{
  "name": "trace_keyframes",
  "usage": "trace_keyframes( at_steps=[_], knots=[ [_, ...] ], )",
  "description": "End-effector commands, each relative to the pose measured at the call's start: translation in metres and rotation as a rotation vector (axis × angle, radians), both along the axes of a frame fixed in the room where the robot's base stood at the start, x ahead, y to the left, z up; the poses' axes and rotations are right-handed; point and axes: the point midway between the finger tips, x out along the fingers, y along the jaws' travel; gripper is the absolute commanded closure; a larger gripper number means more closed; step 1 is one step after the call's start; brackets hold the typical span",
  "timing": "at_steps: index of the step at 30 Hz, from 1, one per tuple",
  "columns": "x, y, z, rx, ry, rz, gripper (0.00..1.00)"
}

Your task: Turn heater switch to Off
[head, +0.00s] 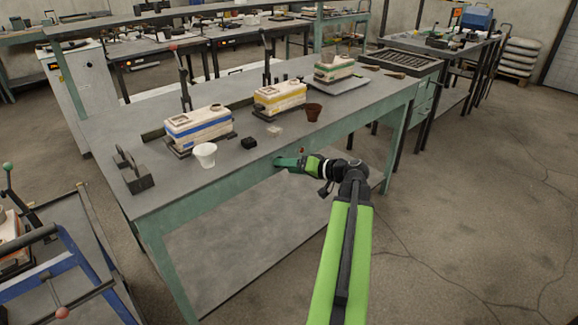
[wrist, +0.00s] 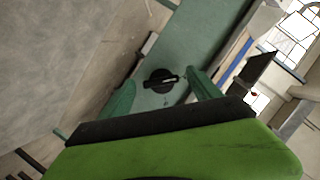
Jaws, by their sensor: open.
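The heater switch is a round black knob (wrist: 160,81) on the green front rail of the workbench, seen in the wrist view. Its raised grip bar lies roughly across the picture, tilted slightly. Any Off marking is too small to read. My gripper (wrist: 160,77) is open, with one green finger to each side of the knob. I cannot tell whether the fingers reach around it or stop short. In the head view my gripper (head: 281,162) is at the bench's front rail, and the knob is hidden there.
The grey workbench (head: 130,200) holds blue, yellow and green-banded moulds, a white cup (head: 204,154), a brown cup (head: 313,112) and a small black block (head: 249,143) near the front edge. Floor to the right is free. A blue-framed cart (head: 75,270) stands at left.

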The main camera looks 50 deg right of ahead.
Motion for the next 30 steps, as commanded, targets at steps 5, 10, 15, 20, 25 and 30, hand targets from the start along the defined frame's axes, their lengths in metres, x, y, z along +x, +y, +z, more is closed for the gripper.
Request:
trace_keyframes(
  at_steps=[5, 10, 15, 20, 25, 30],
  knots=[
    [-0.038, -0.008, 0.015, 0.000, 0.000, -0.004, 0.27],
    [-0.085, -0.018, 0.029, 0.000, 0.000, -0.004, 0.27],
    [-0.126, -0.027, 0.040, 0.000, 0.000, -0.003, 0.27],
    [-0.150, -0.032, 0.046, 0.000, 0.000, -0.001, 0.27],
    [-0.159, -0.033, 0.047, -0.001, 0.000, 0.002, 0.27],
    [-0.159, -0.033, 0.046, 0.000, 0.001, 0.002, 0.27]
  ],
)
